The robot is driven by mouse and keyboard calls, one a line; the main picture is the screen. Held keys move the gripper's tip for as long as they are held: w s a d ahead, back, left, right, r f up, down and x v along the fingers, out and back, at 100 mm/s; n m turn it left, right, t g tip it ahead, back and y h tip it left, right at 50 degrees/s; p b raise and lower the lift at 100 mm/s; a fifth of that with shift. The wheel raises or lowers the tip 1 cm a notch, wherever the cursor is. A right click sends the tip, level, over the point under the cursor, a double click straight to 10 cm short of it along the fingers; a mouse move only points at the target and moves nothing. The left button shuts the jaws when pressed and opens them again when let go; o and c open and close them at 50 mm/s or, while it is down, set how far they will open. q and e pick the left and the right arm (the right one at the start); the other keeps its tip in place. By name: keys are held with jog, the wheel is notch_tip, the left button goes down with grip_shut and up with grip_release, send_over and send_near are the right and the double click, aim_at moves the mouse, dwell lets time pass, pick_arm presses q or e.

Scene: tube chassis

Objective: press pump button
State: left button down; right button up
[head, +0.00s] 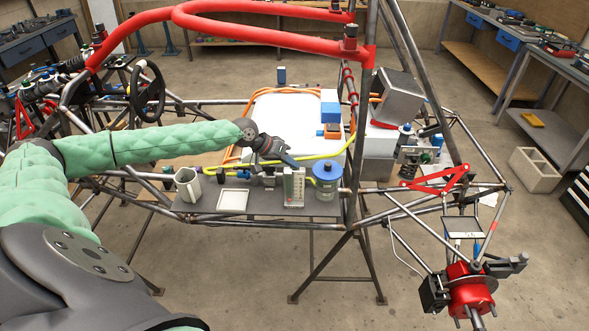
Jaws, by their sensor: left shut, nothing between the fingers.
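My left arm reaches in from the left, and my left gripper (285,157) is shut and empty above the grey shelf (265,208) on the tube chassis. A clear container with a blue top (327,172) stands at the right end of the shelf, just right of and below the fingertips. It looks like the pump, but its button is too small to make out clearly. A gap shows in the picture between the fingertips and the blue top. Whether they are at the same depth I cannot tell. My right gripper is not in view.
A white gauge-like block (294,188), a white square tray (233,200) and a grey cup (188,184) stand on the shelf. A yellow hose (305,158) runs behind the gripper. A red tube (270,37) crosses above, and a dark upright post stands right of the container.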

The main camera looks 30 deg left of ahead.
pick_arm(q)
jog(key=shift+f, duration=0.2)
jog(key=shift+r+p, duration=0.7)
jog(key=shift+r, duration=0.2)
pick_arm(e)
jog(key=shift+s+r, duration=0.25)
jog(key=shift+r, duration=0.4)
